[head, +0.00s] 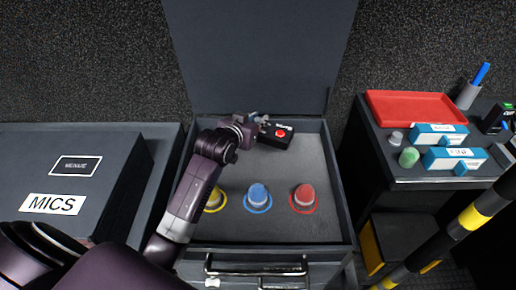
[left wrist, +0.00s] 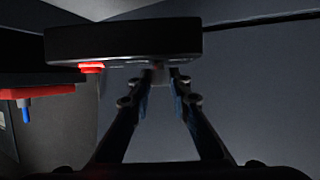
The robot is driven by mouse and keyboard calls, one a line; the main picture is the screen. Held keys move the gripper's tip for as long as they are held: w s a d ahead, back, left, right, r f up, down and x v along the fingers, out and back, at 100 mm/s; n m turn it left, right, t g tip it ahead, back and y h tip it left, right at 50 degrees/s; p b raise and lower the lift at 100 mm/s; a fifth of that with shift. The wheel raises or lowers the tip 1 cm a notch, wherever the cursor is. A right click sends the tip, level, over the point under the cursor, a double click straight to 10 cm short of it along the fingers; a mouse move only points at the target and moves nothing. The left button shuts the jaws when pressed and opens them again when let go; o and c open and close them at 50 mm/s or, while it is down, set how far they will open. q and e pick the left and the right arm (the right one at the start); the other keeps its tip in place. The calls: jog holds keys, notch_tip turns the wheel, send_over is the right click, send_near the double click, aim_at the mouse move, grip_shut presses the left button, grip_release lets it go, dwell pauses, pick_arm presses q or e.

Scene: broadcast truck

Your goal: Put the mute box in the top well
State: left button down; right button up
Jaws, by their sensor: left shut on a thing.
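The mute box (head: 276,138) is a small black box with a red button and a white label. It is at the upper right inside the open grey case (head: 325,170), near the back wall. My left gripper (head: 260,122) is shut on its left side. In the left wrist view the dark box (left wrist: 125,45) spans above the fingertips (left wrist: 160,76), its red button at the left. I cannot tell whether the box touches the case floor. No separately marked top well is clear to me. My right gripper is not in view.
Yellow, blue (head: 258,196) and red (head: 304,197) ringed knobs stand in the case's front half. The raised lid (head: 260,55) is behind. A MICS case (head: 70,180) lies left. At right a side table holds a red tray (head: 415,108) and blue-white boxes (head: 455,160).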

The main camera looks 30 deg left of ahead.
pick_arm(q)
notch_tip(320, 180, down, 11)
jog(key=shift+r+b, duration=0.15)
jog(key=shift+b, duration=0.15)
jog(key=c, duration=1.8)
grip_release()
jog(key=v, duration=1.2)
jog(key=shift+p, duration=0.35)
